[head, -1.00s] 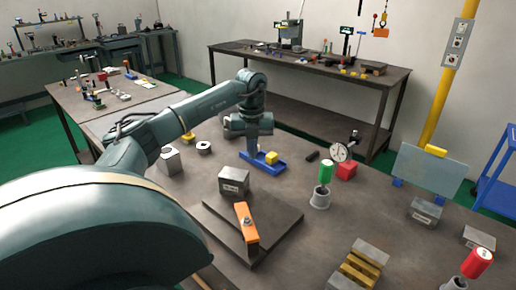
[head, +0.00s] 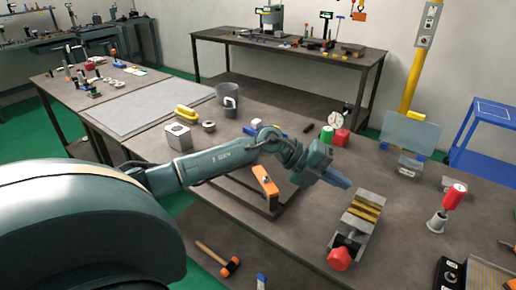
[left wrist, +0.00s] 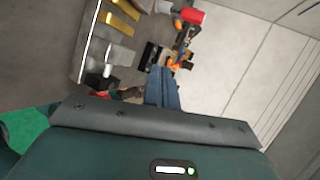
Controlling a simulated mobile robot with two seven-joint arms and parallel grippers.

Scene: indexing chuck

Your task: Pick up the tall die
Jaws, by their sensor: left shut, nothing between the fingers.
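No piece in view is plainly marked as the tall die. A grey block with a round hole (head: 178,137) stands on the bench at left of centre in the head view, apart from my gripper. My left gripper (head: 336,180) is shut and empty, above the bench between the orange bar and the brass-jawed vise. Its closed blue fingers also show in the left wrist view (left wrist: 161,88). My left forearm covers part of the bench, where a labelled steel block stood earlier. My right gripper is not in view.
A red-handled tool (head: 453,196) stands further right. A grey cup (head: 227,97) stands behind.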

